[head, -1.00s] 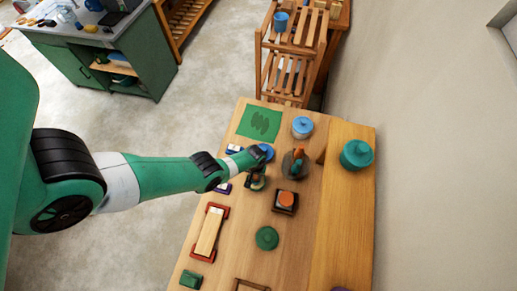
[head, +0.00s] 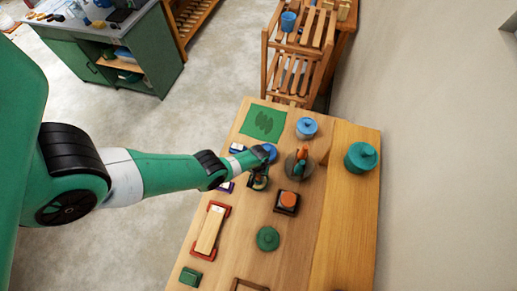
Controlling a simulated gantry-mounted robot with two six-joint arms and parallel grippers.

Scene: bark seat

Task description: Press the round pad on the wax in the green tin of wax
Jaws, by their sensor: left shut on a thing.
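My left gripper (head: 261,174) points down over the back left part of the wooden table. It is shut on a small dark thing, most likely the round pad, but the fingers and arm hide most of it. A small round shape with a green edge shows right under the fingers. I cannot tell whether it is the green tin of wax or whether the pad touches wax. A green round lid-like thing (head: 267,239) lies apart, nearer the front. My right gripper is not in view.
Around the gripper are a blue round thing (head: 269,151), a grey dish (head: 299,168) with orange and green things, and an orange-topped block (head: 288,201). A blue lidded jar (head: 306,127) and green mat (head: 264,122) are behind. The table's right strip (head: 345,220) is mostly clear.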

